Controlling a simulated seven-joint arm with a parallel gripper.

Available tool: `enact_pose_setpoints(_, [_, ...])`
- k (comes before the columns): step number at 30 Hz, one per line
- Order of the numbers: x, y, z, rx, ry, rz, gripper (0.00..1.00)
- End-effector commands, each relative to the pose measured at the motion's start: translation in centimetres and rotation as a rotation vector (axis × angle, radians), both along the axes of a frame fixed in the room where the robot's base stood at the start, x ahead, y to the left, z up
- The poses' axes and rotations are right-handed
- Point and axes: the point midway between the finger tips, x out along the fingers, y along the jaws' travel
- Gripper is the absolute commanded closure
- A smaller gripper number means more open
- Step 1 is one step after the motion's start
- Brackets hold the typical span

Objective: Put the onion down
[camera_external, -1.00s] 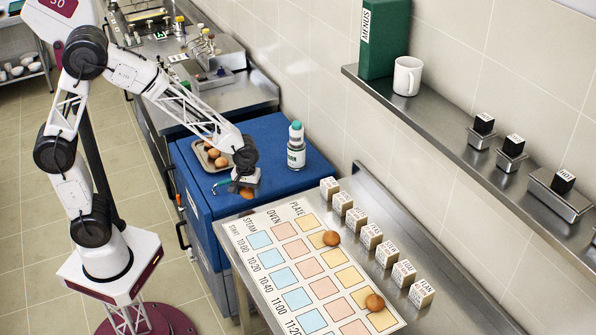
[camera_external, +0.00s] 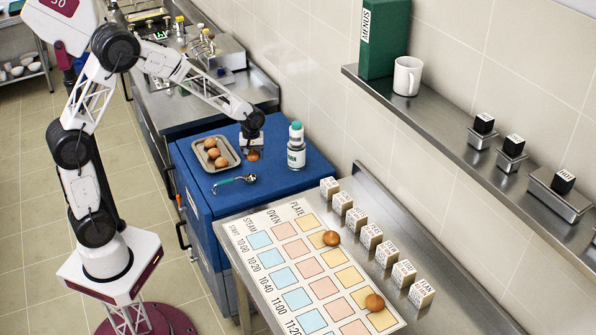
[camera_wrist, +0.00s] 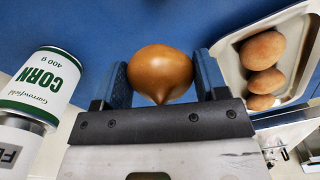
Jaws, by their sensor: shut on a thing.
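The onion (camera_wrist: 160,72) is brown with a pointed tip. In the wrist view it sits between the two fingers of my gripper (camera_wrist: 163,85), which is shut on it. In the external view my gripper (camera_external: 253,138) is low over the blue top (camera_external: 290,172), and the onion (camera_external: 253,155) shows just under it. The onion is at or very close to the blue surface; I cannot tell whether it touches.
A metal tray (camera_external: 230,163) with several brown, round items is left of my gripper. A spoon with a teal handle (camera_external: 230,181) lies in front. Bare blue surface lies around the front right.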

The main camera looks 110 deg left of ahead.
Motion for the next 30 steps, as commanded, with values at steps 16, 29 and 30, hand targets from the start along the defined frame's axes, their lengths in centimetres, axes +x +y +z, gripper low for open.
enact_pose_setpoints(16, [-5.0, 7.5, -0.8, 0.000, 0.000, 0.101, 0.59])
enact_pose_setpoints(29, [-5.1, 7.6, -0.8, 0.000, 0.000, 0.103, 0.59])
enact_pose_setpoints(30, [-5.0, 7.7, -0.8, 0.000, 0.000, 0.103, 0.59])
